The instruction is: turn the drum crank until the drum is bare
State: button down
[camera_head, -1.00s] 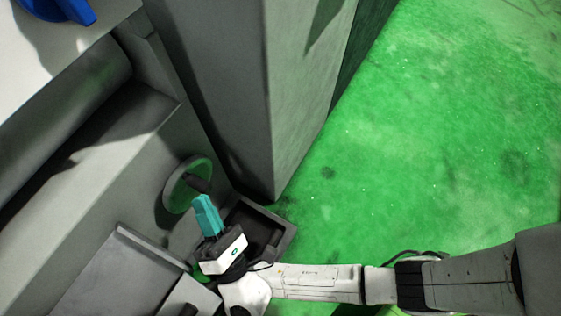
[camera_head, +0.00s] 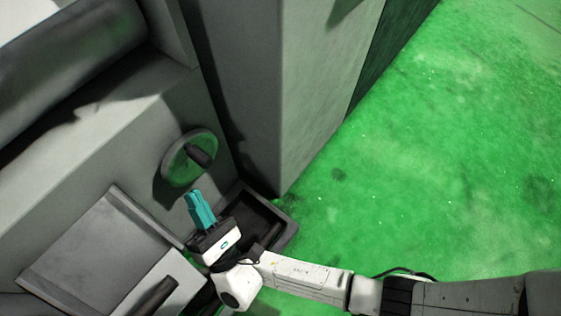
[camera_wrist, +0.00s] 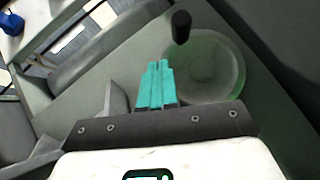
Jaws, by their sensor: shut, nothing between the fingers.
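The drum crank is a round disc wheel (camera_head: 180,165) with a dark handle knob (camera_head: 199,156), on the front face of the grey machine. The wheel (camera_wrist: 207,72) and its knob (camera_wrist: 181,27) also show in the wrist view, the knob above my fingertips. A grey drum (camera_head: 70,60) lies at the upper left of the head view; I cannot tell whether anything is wound on it. My gripper (camera_head: 194,195) has teal fingers, which are shut and empty. They point up at the wheel, just below its lower edge, apart from the knob.
A dark open tray (camera_head: 285,236) sits to the right of and beneath my gripper. A tall grey cabinet (camera_head: 290,90) stands right of the wheel. A flat grey panel (camera_head: 100,245) juts out at lower left. The green floor (camera_head: 450,150) at right is clear.

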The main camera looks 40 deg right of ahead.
jog(key=w+a+f+b+v, duration=0.1)
jog(key=w+f+v, duration=0.1)
jog(key=v, duration=1.1)
jog(key=w+d+r+m+g+h, duration=0.1)
jog(key=w+d+m+g+h, duration=0.1)
jog(key=d+m+g+h, duration=0.55)
jog(key=w+d+r+m+g+h, duration=0.15)
jog(key=d+m+g+h, duration=0.35)
jog(key=d, duration=0.5)
jog(key=s+d+f+m+g+y, duration=0.1)
jog(key=s+d+f+m+g, duration=0.1)
jog(key=d+m+g, duration=0.2)
jog(key=s+d+f+m+g+y+p, duration=0.1)
jog(key=s+d+f+m+g+y, duration=0.1)
jog(key=d+g, duration=0.5)
jog(key=shift+s+d+f+m+p, duration=0.25)
jog(key=shift+s+d+m, duration=0.3)
jog(key=shift+d+m, duration=1.05)
jog(key=shift+d+n+y, duration=0.25)
jog(key=shift+d+n, duration=0.1)
